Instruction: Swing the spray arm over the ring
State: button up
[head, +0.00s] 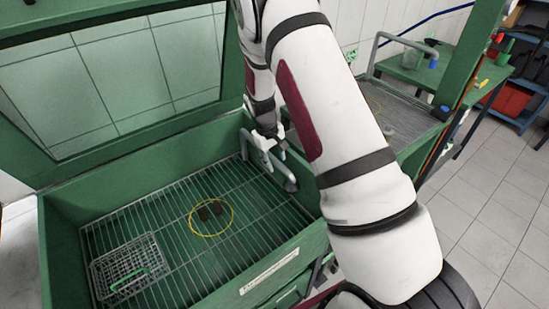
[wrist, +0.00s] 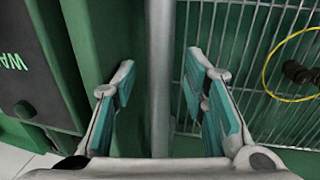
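The spray arm is a grey tube (wrist: 160,80) that runs upright through the middle of the wrist view; in the head view part of it shows at the wash basin's right side (head: 281,171). My gripper (head: 264,148) is at this tube. In the wrist view my gripper (wrist: 162,95) is open, with one teal-padded finger on each side of the tube and a gap on both sides. The yellow ring (head: 190,218) lies on the basin's grate, left of my gripper, with small dark parts inside it. It also shows at the right of the wrist view (wrist: 264,75).
A wire basket (head: 130,268) with a green handle sits on the grate (head: 170,212) at front left. The green basin wall (head: 50,245) surrounds the grate, and a raised glazed lid (head: 110,80) stands behind. A second grate station (head: 400,112) stands at right.

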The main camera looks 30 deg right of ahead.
jog(key=shift+c, duration=0.4)
grip_shut()
jog(key=w+a+m+g+b, duration=0.1)
jog(key=w+a+m+b, duration=0.2)
jog(key=a, duration=0.6)
jog(key=w+a+m+g+b, duration=0.1)
jog(key=w+a+m+b, duration=0.2)
jog(key=a+m+b, duration=0.2)
jog(key=shift+w+a+m+y+b, duration=0.2)
jog(key=shift+a+m+y+b, duration=0.15)
jog(key=shift+a+m, duration=1.7)
jog(key=shift+a+n, duration=0.45)
